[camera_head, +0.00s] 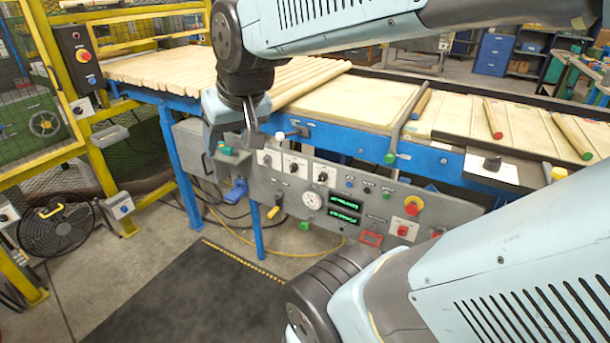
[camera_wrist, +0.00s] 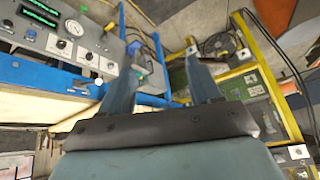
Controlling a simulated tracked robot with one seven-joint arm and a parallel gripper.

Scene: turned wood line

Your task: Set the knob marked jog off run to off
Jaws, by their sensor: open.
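A grey control panel (camera_head: 350,205) fronts the blue conveyor frame. Three black selector knobs on white plates sit in a row near its left end: left knob (camera_head: 267,160), middle knob (camera_head: 293,168) and right knob (camera_head: 321,177). Their markings are too small to read, so I cannot tell which is the jog off run knob. The plates also show at the upper left of the wrist view, including one selector plate (camera_wrist: 60,44). My gripper (camera_wrist: 163,48) is open with nothing between its fingers. In the head view it hangs close by the panel's upper left end, apart from the knobs.
A gauge (camera_head: 312,201), green displays (camera_head: 344,209) and a red stop button (camera_head: 413,205) lie right of the knobs. Wooden rods (camera_head: 165,68) lie on the conveyor above. A yellow guard frame (camera_head: 90,120) and floor fan (camera_head: 55,228) stand left. The dark mat (camera_head: 215,290) is clear.

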